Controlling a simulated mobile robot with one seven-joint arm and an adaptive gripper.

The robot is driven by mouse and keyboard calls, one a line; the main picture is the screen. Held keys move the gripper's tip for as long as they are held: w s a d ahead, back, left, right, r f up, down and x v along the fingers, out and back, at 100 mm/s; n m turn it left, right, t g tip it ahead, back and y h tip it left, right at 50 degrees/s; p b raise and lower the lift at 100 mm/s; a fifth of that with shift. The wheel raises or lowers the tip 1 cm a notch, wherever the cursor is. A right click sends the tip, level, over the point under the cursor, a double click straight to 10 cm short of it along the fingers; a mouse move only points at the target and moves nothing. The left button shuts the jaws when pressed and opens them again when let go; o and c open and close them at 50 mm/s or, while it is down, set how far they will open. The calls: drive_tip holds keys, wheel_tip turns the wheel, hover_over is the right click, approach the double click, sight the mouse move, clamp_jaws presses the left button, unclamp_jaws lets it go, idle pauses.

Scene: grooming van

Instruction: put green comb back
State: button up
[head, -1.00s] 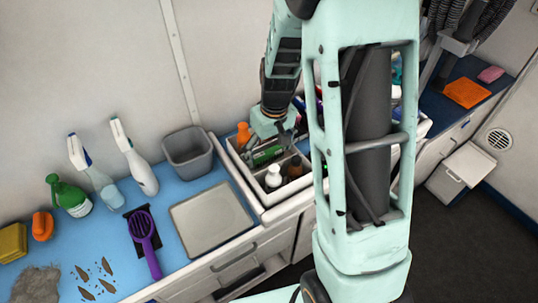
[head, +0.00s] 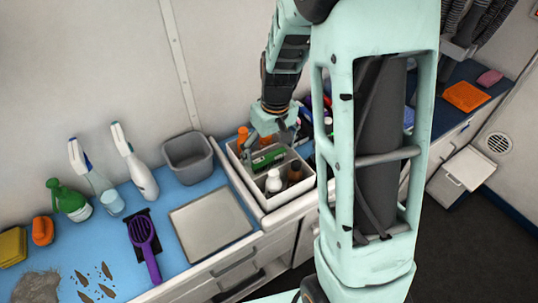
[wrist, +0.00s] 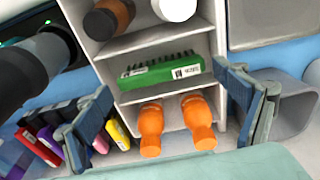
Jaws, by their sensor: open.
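The green comb (wrist: 162,71), with dark teeth and a white label, lies in a middle compartment of the white divided caddy (wrist: 165,38) in the wrist view. It also shows as a green strip (head: 268,159) in the head view, below my gripper (head: 274,133). In the wrist view my gripper (wrist: 163,82) is open, with one finger on each side of the comb's compartment and nothing held between them. The comb lies apart from both fingers. How high the fingertips are above the caddy is hard to tell.
Two orange bottles (wrist: 151,122) stand in the compartment beside the comb; a white bottle (head: 273,181) and a brown bottle (head: 295,172) stand in another. A grey bin (head: 188,158) and a flat tray (head: 213,221) are left of the caddy. Coloured items (wrist: 45,145) crowd its other side.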

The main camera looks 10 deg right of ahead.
wheel_tip(320, 180, up, 9)
drive_tip(key=s, duration=0.1)
drive_tip(key=shift+d+r, duration=0.2)
drive_tip(key=shift+s, duration=0.1)
